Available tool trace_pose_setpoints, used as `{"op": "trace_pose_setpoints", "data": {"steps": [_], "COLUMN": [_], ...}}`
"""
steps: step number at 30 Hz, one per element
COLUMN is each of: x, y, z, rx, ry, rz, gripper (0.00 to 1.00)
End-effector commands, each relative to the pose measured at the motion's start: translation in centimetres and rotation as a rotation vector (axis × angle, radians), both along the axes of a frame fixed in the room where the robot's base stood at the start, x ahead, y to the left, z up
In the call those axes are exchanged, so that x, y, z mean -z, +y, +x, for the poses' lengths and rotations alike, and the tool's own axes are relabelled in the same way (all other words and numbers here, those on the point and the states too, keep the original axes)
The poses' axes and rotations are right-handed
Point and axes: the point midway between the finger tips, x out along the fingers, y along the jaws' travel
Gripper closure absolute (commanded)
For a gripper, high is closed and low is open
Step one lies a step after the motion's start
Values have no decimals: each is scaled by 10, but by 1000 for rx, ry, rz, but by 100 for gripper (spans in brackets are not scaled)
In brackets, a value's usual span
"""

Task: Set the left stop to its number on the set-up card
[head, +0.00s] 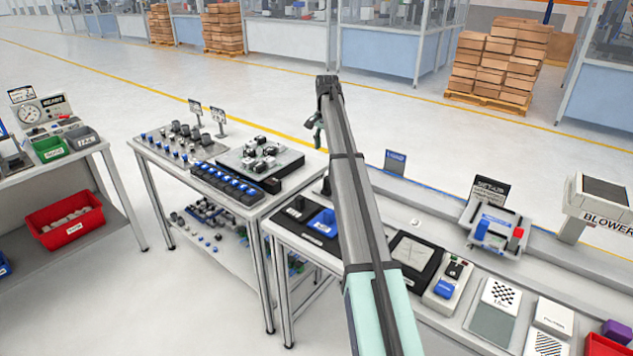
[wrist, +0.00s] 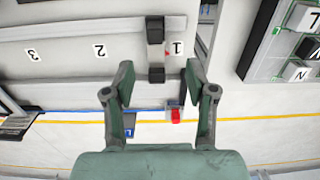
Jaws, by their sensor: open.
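In the wrist view a pale rail (wrist: 70,50) carries the numbers 3, 2 and 1 from left to right, upside down. A dark stop (wrist: 155,30) spans the rail beside the 1, with a small red pointer (wrist: 167,53) near that number. My gripper (wrist: 158,76) is open and empty, its two fingers on either side of the stop's near dark block; I cannot tell the height gap. In the head view my gripper (head: 317,122) shows small beyond my arm, which hides part of the bench. A dark set-up card (head: 491,188) stands at the right; its number is too small to read.
A fixture with blue and red blocks (head: 492,232) stands below the card. A blower (head: 602,200) stands at the far right.

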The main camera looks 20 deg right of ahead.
Motion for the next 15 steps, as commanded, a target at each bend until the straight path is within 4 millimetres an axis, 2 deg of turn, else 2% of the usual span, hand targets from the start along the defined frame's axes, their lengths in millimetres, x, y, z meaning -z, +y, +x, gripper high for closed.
{"op": "trace_pose_setpoints", "data": {"steps": [1,5,10,15], "x": [-6,-4,16,47], "y": [-12,-19,-17,-16], "z": [0,-2,-3,-4], "rx": [16,29,27,26], "ry": [4,10,11,10], "rz": [-7,-14,-13,-12], "gripper": [44,44,44,44]}}
